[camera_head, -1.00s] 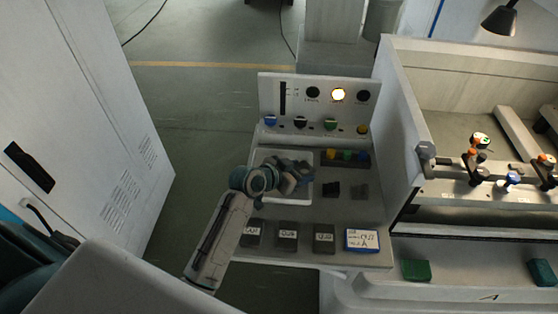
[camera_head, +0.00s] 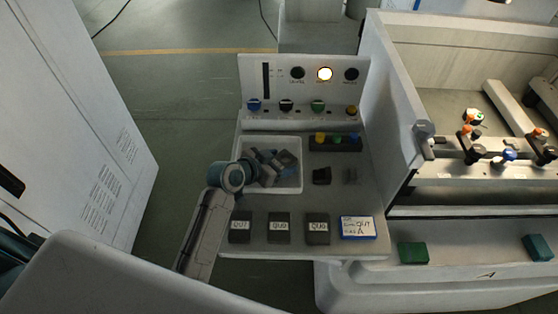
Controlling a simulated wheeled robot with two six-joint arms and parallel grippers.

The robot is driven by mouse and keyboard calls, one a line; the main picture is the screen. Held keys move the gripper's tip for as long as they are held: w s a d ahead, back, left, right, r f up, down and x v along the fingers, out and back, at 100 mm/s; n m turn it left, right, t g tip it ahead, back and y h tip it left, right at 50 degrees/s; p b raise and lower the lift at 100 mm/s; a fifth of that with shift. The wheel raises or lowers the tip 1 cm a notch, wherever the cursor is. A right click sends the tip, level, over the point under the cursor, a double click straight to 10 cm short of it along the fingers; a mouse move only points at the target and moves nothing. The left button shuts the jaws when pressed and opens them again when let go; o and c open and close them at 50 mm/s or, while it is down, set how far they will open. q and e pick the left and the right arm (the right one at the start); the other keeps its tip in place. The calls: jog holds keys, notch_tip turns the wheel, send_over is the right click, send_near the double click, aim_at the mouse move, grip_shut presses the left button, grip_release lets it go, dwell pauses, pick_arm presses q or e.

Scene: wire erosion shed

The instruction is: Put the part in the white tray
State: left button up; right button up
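The white tray (camera_head: 299,178) sits on the left of the grey console top, below the upright panel. My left gripper (camera_head: 276,167) reaches over the tray from the near left, its wrist at the tray's left edge. Grey pieces show at its fingers; I cannot separate the fingers from a part there, nor tell whether they are shut. Which item is the part is not clear. My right gripper is not in view.
Dark labelled blocks (camera_head: 279,229) and a blue-edged card (camera_head: 357,228) line the console's front. A strip with coloured buttons (camera_head: 335,142) lies behind the two loose blocks. The machine's side wall (camera_head: 392,110) rises on the right; a white cabinet (camera_head: 90,120) stands at left.

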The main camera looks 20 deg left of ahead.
pick_arm(q)
jog(key=shift+s+a+r, duration=0.1)
jog(key=shift+s+a, duration=0.05)
jog(key=shift+s, duration=0.05)
jog(key=b+v, duration=0.2)
jog(key=v, duration=0.8)
jog(key=shift+a+b, duration=0.1)
jog(key=shift+b, duration=0.25)
jog(key=shift+s+a+r, duration=0.2)
jog(key=shift+s+r, duration=0.15)
jog(key=shift+s, duration=0.2)
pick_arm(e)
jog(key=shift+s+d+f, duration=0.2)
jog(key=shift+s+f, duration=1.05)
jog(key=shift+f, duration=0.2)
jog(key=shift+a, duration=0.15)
